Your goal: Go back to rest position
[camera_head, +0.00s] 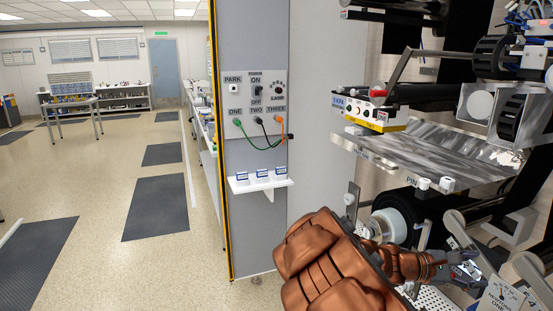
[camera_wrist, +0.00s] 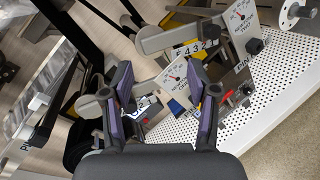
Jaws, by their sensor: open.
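My gripper (camera_wrist: 165,105) shows in the wrist view with its two purple-lined fingers apart and nothing between them. Beyond the fingers are a dial gauge plate (camera_wrist: 176,82) and a white perforated shelf (camera_wrist: 235,128); the distance to them is hard to tell. In the head view my copper-coloured arm reaches right from the bottom middle, and the gripper (camera_head: 468,272) is at the lower right, near a gauge plate (camera_head: 500,298). Part of the gripper is small and hard to make out there.
A web machine with a metal plate (camera_head: 415,152) and a white roll (camera_head: 390,225) stands close above and beside my arm. A grey panel (camera_head: 254,105) with plugged cables and a small shelf (camera_head: 262,186) stand left of it. Open floor (camera_head: 100,190) lies further left.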

